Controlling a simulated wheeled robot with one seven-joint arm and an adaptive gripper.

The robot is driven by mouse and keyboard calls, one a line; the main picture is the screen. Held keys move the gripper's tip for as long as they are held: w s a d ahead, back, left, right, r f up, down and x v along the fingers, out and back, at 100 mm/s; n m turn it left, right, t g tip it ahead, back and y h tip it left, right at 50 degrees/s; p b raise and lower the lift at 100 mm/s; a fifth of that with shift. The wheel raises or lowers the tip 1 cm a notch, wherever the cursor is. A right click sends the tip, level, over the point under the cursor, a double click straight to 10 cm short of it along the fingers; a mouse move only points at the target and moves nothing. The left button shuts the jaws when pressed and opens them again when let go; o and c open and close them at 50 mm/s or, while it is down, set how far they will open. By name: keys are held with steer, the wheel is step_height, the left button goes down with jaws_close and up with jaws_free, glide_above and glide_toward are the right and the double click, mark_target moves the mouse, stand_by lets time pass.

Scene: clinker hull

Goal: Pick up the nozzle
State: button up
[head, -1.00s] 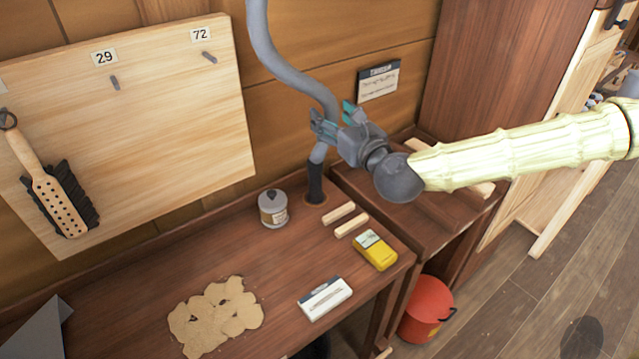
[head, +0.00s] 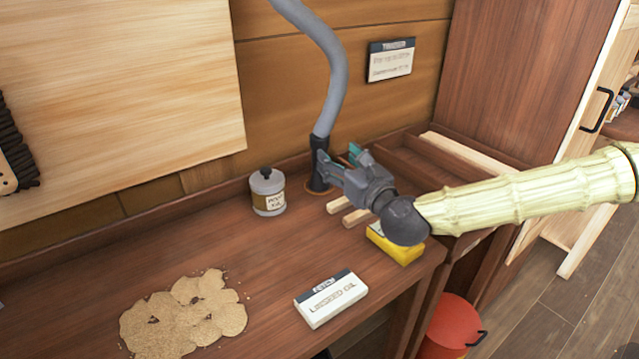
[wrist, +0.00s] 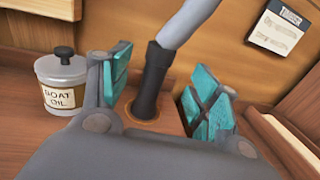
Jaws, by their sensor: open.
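The nozzle (head: 320,163) is the black end of a grey hose. It stands upright in a round copper-coloured ring on the bench, near the wall. In the wrist view the nozzle (wrist: 149,83) shows between the two teal finger pads, its lower end in the ring. My gripper (head: 338,158) is open, with its fingers on either side of the nozzle as seen from the wrist. I cannot tell whether either pad touches it. In the head view the gripper partly covers the nozzle's right side.
A boat oil tin (head: 268,192) stands just left of the nozzle. Wooden strips (head: 356,217) and a yellow box (head: 397,246) lie under my arm. A linseed oil card (head: 331,298) and sawdust (head: 185,315) lie on the bench (head: 250,262). A red bucket (head: 449,328) is below.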

step_height(320, 180, down, 4)
steer(key=b, duration=0.2)
steer(key=shift+b, duration=0.35)
steer(key=shift+p+x, duration=0.4)
steer(key=shift+x, duration=5.05)
steer(key=shift+d+f, duration=0.15)
steer(key=c, duration=1.2)
